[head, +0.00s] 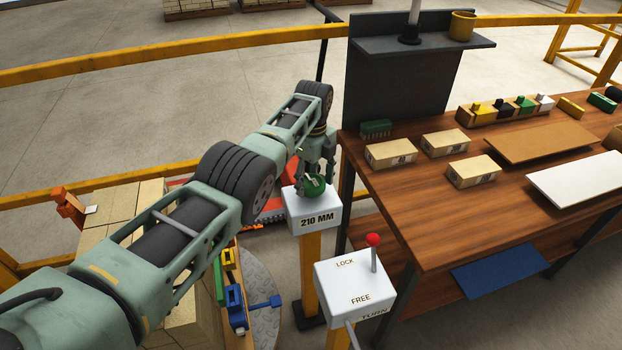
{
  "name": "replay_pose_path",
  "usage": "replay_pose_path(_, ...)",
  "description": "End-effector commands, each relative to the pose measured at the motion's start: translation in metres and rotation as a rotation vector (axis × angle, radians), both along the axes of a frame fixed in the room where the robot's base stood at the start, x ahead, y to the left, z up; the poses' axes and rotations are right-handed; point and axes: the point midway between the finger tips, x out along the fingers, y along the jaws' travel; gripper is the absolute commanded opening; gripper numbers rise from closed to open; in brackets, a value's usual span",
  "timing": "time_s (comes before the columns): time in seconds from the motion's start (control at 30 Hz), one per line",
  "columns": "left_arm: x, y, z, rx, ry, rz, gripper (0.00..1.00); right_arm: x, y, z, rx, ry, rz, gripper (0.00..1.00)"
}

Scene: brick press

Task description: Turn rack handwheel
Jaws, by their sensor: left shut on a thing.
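My left gripper (313,178) reaches down from the left onto a white box (318,222) marked "210 MM" on a yellow post. It is shut on a round green knob (315,188) on top of that box, and its fingers hide part of the knob. Nearer stands a second white box (350,276) marked LOCK, FREE and TURN. A lever with a red ball (373,240) rises from its LOCK side. A grey rod (352,335) shows at its TURN side, cut by the lower edge, so a full handwheel cannot be made out. My right gripper is not in view.
A wooden table (415,225) with blocks and boards stands at the right, close to both boxes. Yellow rails (160,58) cross behind. A stack of pale bricks (120,215), partly behind my left arm, and a round grey metal plate (262,290) lie at the lower left.

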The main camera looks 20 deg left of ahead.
Motion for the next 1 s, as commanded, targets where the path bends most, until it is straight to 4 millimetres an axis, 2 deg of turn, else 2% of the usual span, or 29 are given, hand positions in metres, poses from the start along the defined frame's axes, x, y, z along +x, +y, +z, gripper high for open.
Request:
replay_pose_path(0.6,0.000,0.000,0.000,-0.002,0.000,-0.534,0.33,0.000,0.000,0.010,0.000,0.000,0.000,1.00)
replay_pose_path(1.0,-0.001,0.001,-0.001,-0.001,0.002,-0.688,0.33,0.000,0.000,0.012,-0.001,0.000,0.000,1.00)
